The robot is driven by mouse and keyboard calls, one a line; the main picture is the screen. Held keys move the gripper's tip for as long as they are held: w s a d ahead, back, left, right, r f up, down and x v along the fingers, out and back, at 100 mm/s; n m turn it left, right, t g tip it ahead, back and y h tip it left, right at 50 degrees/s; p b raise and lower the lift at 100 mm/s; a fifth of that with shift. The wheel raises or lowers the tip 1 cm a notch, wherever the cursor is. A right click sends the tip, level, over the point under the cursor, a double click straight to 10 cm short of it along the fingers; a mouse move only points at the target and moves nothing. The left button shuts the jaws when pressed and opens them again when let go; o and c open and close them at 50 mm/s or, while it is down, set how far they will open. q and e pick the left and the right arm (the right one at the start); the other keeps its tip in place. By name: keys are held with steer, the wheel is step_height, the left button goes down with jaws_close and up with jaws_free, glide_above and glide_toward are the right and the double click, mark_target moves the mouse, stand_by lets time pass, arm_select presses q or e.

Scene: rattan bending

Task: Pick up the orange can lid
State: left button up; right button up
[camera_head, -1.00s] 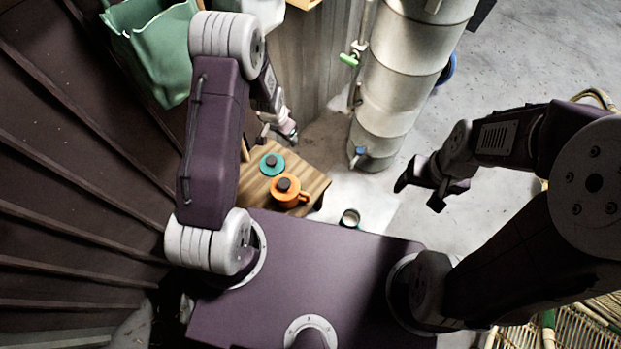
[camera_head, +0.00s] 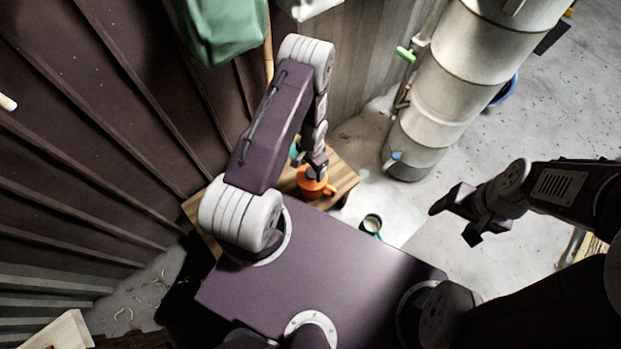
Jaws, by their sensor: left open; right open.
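The orange can (camera_head: 316,188) stands on a small wooden table, with its handle on the right side. Its orange lid is mostly hidden by my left gripper (camera_head: 313,168), which is open right above the can's top. I cannot tell whether the fingers touch the lid or its dark knob. A teal lid (camera_head: 294,151) shows only in part behind my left arm. My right gripper (camera_head: 453,220) is open and empty over the floor at the right.
The wooden table (camera_head: 344,178) has bare wood right of the can. A green bag (camera_head: 222,28) is at the top left. The floor at right is mostly clear.

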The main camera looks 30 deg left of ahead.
mark_target(311, 173)
arm_select(q)
steer(key=f+b, duration=0.3)
steer(key=f, duration=0.1)
steer(key=shift+a, duration=0.25)
steer(key=shift+f+b, duration=0.3)
steer(key=shift+f, duration=0.05)
arm_select(e)
step_height(311, 173, down, 5)
arm_select(q)
steer(key=shift+d+r, duration=0.15)
steer(key=shift+r, duration=0.1)
jaws_close()
step_height(311, 173, up, 5)
steer(key=p, duration=0.5)
steer(key=shift+f, duration=0.2)
steer(key=d, duration=0.1)
steer(key=d+r+b, duration=0.1)
steer(key=shift+s+d+r, duration=0.1)
steer(key=shift+s+d, duration=0.1)
steer(key=shift+d, duration=0.2)
steer(key=s+d+r+p, duration=0.1)
steer(key=d+r, duration=0.4)
steer(key=d, duration=0.3)
steer(key=shift+d+p, duration=0.3)
steer(key=shift+p, duration=0.05)
arm_select(e)
step_height(311, 173, up, 6)
steer(key=shift+f, duration=0.1)
